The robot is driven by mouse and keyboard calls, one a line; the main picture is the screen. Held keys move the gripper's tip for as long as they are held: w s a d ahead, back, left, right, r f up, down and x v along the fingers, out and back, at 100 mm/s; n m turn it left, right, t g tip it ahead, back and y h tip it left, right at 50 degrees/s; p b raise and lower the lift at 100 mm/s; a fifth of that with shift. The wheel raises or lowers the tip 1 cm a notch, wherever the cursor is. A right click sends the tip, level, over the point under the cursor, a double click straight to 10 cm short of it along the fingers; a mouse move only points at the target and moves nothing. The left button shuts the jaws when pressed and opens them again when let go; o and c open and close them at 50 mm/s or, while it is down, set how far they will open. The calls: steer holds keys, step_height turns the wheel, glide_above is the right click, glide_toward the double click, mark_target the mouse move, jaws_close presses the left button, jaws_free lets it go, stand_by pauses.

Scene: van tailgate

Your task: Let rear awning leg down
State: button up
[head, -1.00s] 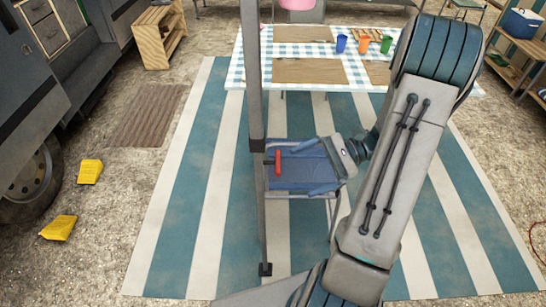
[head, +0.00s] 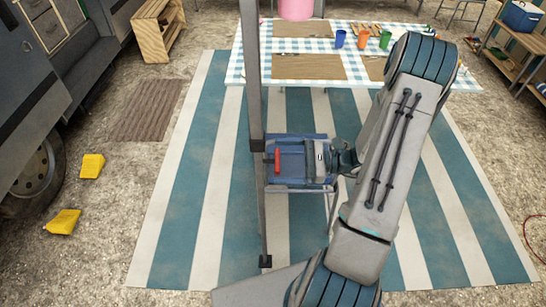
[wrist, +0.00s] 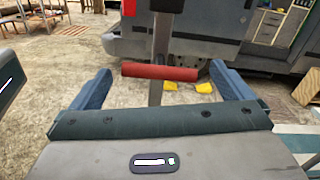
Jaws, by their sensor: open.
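The awning leg (head: 255,100) is a grey upright pole left of my arm, with a dark foot (head: 265,262) low over the striped mat. A red handle (head: 277,161) sticks out from the pole on a short stem. In the wrist view the handle (wrist: 160,72) lies crosswise in front of the pole (wrist: 163,35). My gripper (head: 271,163) is open, its blue fingers on either side of the handle. There is a gap between each finger and the handle ends. Whether the handle is fully between the fingertips in depth, I cannot tell.
A table with a checked cloth (head: 235,72) and cups stands behind. The blue-striped mat (head: 205,180) is clear around the pole. The van (head: 30,110) stands at left, with yellow chocks (head: 92,166) near its wheel. A wooden crate shelf (head: 150,38) is behind.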

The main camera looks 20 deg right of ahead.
mark_target(273, 161)
steer(key=shift+p+x, duration=0.3)
steer(key=shift+x, duration=1.4)
steer(key=c, duration=1.2)
step_height(273, 161, down, 12)
steer(key=b, duration=0.9)
steer(key=shift+c, duration=0.2)
steer(key=o, duration=1.2)
steer(key=shift+o, duration=0.2)
